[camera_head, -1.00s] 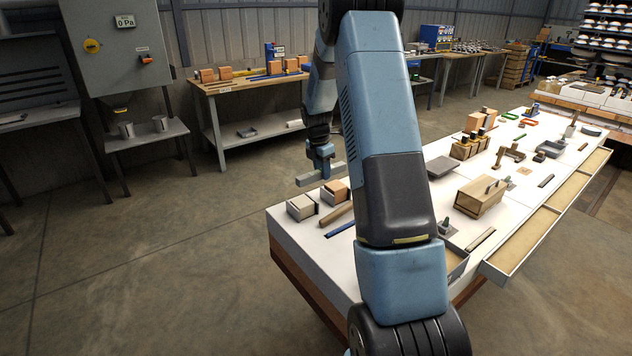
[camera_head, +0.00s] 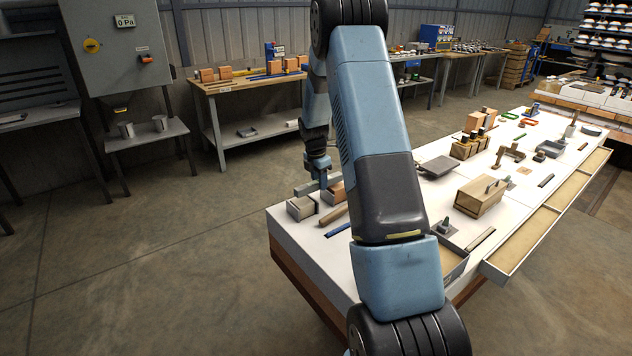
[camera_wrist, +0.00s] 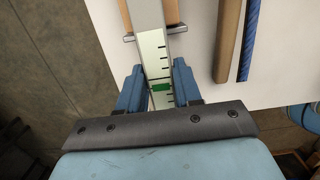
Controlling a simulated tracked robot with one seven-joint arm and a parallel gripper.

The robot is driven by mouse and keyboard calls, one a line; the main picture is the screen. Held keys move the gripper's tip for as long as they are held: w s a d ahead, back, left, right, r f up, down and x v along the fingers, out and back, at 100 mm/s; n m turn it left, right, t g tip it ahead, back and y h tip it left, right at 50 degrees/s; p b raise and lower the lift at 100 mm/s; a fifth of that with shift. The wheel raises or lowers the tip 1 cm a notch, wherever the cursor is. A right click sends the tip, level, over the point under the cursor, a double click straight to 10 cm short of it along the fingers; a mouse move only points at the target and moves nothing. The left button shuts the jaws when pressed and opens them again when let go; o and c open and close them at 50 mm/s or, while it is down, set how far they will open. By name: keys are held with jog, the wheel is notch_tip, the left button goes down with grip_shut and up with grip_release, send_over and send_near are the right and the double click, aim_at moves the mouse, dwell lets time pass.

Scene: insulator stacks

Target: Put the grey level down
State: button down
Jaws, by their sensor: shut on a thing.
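My gripper (camera_head: 322,182) is shut on the grey level (camera_wrist: 149,30), a long bar with a green vial and dark marks on its upper face. In the wrist view my two blue fingers (camera_wrist: 159,88) clasp its sides. In the head view the level (camera_head: 305,189) lies low and roughly flat at the near left end of the white table, by two blocks with grey parts. One is a pale block (camera_head: 300,208); the other is a brown wooden block (camera_head: 336,191). I cannot tell whether the level touches them.
A wooden rod (camera_wrist: 229,40) and a blue rod (camera_wrist: 249,40) lie beside the level on the white table (camera_head: 290,232). A wooden box (camera_head: 480,197) and a grey plate (camera_head: 440,167) stand farther right. Open floor lies left of the table.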

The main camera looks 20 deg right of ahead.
aim_at(316, 182)
jog(key=shift+f, duration=0.4)
jog(key=c, duration=0.8)
grip_release()
notch_tip(316, 182, up, 13)
jog(key=a, duration=0.2)
jog(key=s+a+r+m+t, duration=0.1)
jog(key=s+a+r+m, duration=0.3)
jog(key=s+r, duration=0.45)
jog(key=s+a+r+m+t, duration=0.2)
jog(key=s+a+r+m, duration=0.35)
jog(key=s+r, duration=0.4)
jog(key=s+a+m, duration=0.2)
jog(key=s+m, duration=0.1)
jog(key=s, duration=0.4)
jog(key=s+a+m+t+y, duration=0.1)
jog(key=s+m, duration=0.3)
jog(key=s, duration=0.4)
jog(key=s+a+r+m+t, duration=0.1)
jog(key=s+a+m, duration=0.2)
jog(key=s, duration=0.5)
jog(key=shift+s+a+r+m, duration=0.1)
jog(key=shift+s+a+m, duration=0.05)
jog(key=shift+m, duration=0.3)
